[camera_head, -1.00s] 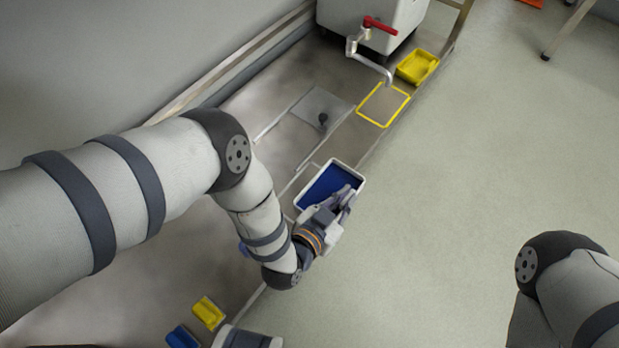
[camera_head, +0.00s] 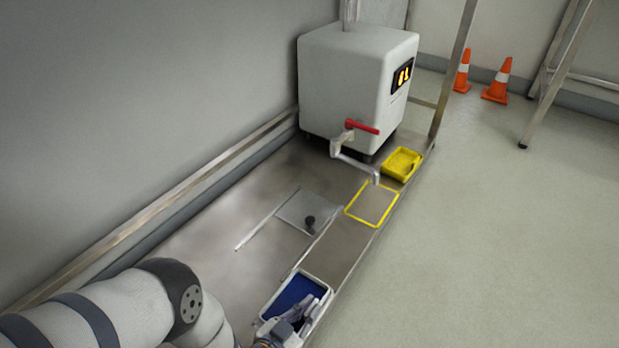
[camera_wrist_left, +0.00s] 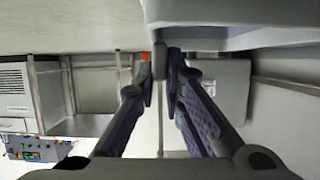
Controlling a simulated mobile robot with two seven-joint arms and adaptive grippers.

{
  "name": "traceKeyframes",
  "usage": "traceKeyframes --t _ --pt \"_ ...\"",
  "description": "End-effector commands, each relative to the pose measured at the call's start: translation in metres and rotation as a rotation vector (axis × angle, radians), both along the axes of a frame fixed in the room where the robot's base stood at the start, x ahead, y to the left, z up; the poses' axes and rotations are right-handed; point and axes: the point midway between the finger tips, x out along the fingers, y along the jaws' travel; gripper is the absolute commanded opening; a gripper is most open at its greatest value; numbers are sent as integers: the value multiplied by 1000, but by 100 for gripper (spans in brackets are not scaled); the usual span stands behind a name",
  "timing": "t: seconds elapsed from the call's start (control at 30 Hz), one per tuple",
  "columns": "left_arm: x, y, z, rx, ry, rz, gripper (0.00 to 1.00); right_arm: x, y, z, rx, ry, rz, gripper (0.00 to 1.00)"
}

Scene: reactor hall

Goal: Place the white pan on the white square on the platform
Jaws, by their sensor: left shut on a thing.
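The white pan (camera_head: 327,296), with a blue inside, is at the bottom of the head view, over the front edge of the metal platform (camera_head: 200,262). My left gripper (camera_head: 301,318) is shut on its near right rim. In the left wrist view the fingers (camera_wrist_left: 165,62) meet at the pale pan (camera_wrist_left: 225,35), which fills the upper right. A thin white line (camera_head: 258,229) shows on the platform beyond the pan. I cannot make out a whole white square. Whether the pan touches the platform is unclear. My right gripper is not in view.
A yellow square outline (camera_head: 372,204) and a yellow tray (camera_head: 402,164) are farther back. A white tank (camera_head: 345,85) with a red-handled tap (camera_head: 362,127) stands behind.

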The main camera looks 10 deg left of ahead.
Motion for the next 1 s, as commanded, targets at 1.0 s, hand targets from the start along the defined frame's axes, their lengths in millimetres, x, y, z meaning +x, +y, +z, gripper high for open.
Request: traceKeyframes --t 1.0 --pt "-98 40 48 0 0 0 29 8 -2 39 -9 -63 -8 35"
